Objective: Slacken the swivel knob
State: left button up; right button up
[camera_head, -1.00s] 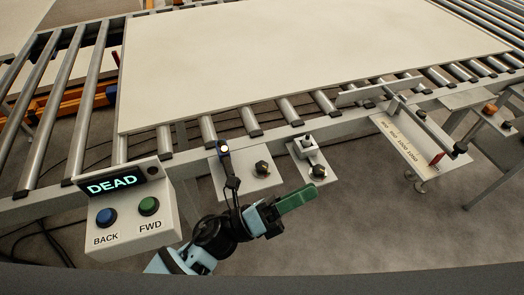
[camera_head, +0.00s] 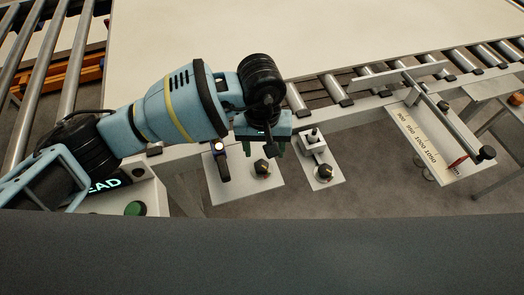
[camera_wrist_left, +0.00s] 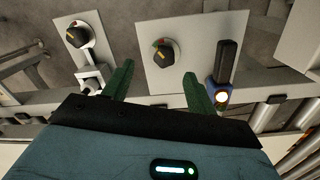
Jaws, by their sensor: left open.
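Two black knobs with a pale pointer mark sit on separate grey plates, and I cannot tell from labels which is the swivel knob. The left knob (camera_head: 262,168) is on the plate with a lamp lever; in the left wrist view this knob (camera_wrist_left: 165,52) shows between and beyond the fingertips. The other knob (camera_head: 324,172) is on the plate to its right, and shows at the upper left of the wrist view (camera_wrist_left: 78,35). My left gripper (camera_head: 263,151) is open and empty, its green fingers (camera_wrist_left: 159,70) pointing toward the left knob, apparently not touching it. My right gripper is not in view.
A blue lever with a lit lamp (camera_wrist_left: 222,92) stands close beside one finger. A small metal fitting (camera_head: 313,138) is on the right plate. My arm partly covers the control box (camera_head: 151,190). Rollers and a large pale board (camera_head: 330,35) lie behind. A ruler plate (camera_head: 432,150) is at right.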

aim_at(262, 164)
pick_arm(q)
jog(key=shift+w+a+r, duration=0.2)
jog(key=shift+w+a, duration=0.15)
jog(key=shift+w, duration=0.1)
jog(key=shift+s+f, duration=0.15)
jog(key=shift+f, duration=0.1)
notch_tip(262, 164, down, 7)
jog(key=shift+f, duration=0.15)
jog(key=c, duration=1)
